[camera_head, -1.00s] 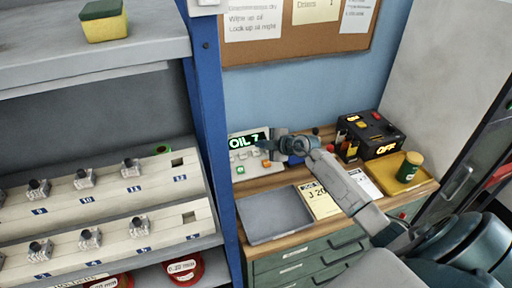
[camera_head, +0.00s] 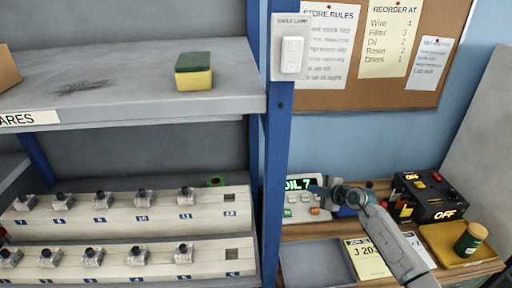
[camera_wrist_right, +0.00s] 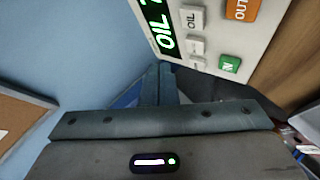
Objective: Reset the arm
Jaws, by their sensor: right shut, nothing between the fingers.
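My right arm comes in from the lower right in the head view. Its gripper (camera_head: 326,191) is at the front of a white counter box (camera_head: 299,211) with a green "OIL 7" display and several buttons. In the right wrist view the gripper's fingers (camera_wrist_right: 160,84) are together with nothing between them. The box's panel (camera_wrist_right: 215,35) is close beyond them, with grey, green and orange buttons; whether the fingertips touch it I cannot tell. My left gripper is not in view.
A grey tray (camera_head: 318,264) and a yellow "J 203" card (camera_head: 367,259) lie on the bench. A black box (camera_head: 432,197) showing "OFF" and a yellow tray (camera_head: 450,254) with a green-lidded jar (camera_head: 470,239) stand right. Shelves with a blue post (camera_head: 277,140) and a sponge (camera_head: 194,71) fill the left.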

